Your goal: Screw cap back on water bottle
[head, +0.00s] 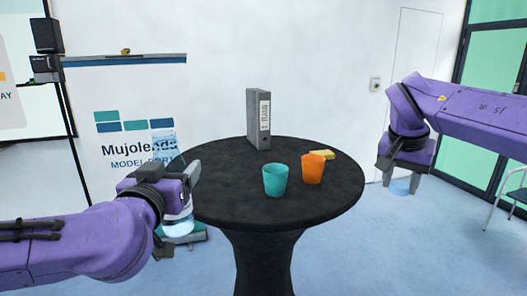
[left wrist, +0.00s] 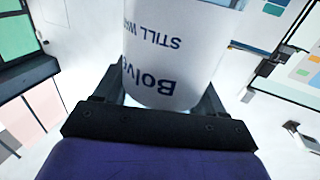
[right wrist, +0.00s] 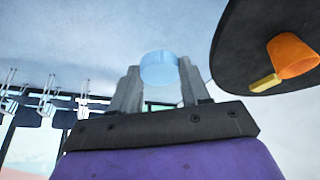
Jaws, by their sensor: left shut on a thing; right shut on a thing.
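My left gripper (head: 186,200) is shut on a clear water bottle (head: 164,140), held at the left of the table. The bottle looks roughly upright in the head view; its middle is hidden by the gripper. In the left wrist view its white label (left wrist: 170,50) with dark blue lettering sits between the fingers. The bottle's mouth is too faint to make out. My right gripper (head: 400,186) points down at the right of the table, well apart from the bottle. In the right wrist view it is shut on a light blue round cap (right wrist: 159,68) at its fingertips.
A round black-draped table (head: 325,212) stands between my arms. On it are a grey binder (head: 253,120), a teal cup (head: 275,180), an orange cup (head: 313,168) and a yellow block (head: 322,154). A banner (head: 110,165) stands behind the bottle. The air above the table front is free.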

